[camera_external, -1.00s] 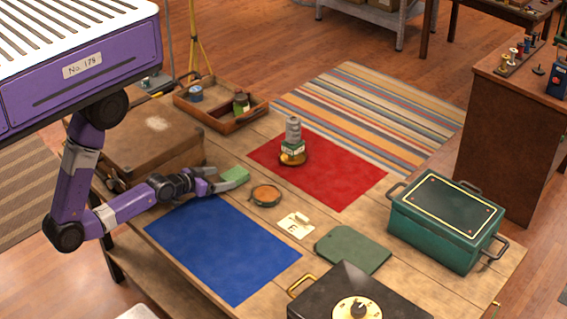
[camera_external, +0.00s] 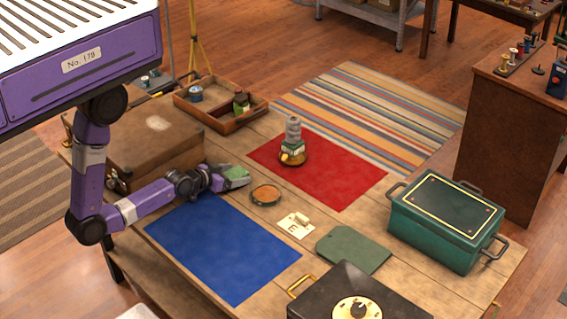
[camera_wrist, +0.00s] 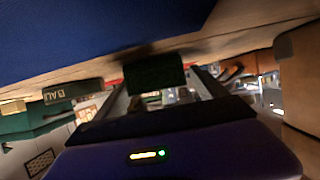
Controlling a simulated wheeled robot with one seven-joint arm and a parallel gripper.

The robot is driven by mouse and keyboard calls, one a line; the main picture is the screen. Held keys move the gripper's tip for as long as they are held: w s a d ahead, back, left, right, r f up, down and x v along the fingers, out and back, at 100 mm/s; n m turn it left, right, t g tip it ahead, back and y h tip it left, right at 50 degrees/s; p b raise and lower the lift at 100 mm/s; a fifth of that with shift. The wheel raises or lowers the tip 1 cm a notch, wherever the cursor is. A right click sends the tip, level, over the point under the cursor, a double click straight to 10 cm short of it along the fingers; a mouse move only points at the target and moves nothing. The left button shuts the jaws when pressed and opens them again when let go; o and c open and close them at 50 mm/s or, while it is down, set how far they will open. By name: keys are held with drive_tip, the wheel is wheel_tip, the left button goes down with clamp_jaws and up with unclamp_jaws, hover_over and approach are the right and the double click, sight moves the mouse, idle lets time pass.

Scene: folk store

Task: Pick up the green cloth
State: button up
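Whether the cloth is clear of the table is hard to tell.
The blue mat (camera_external: 222,248) lies in front and a round orange-topped dish (camera_external: 265,194) to the right. A brown case (camera_external: 150,145) stands close behind left, an open wooden tray (camera_external: 220,119) behind. A red mat (camera_external: 335,180) and green box (camera_external: 445,225) are farther right.

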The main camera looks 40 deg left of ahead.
drive_tip(key=c, duration=1.4)
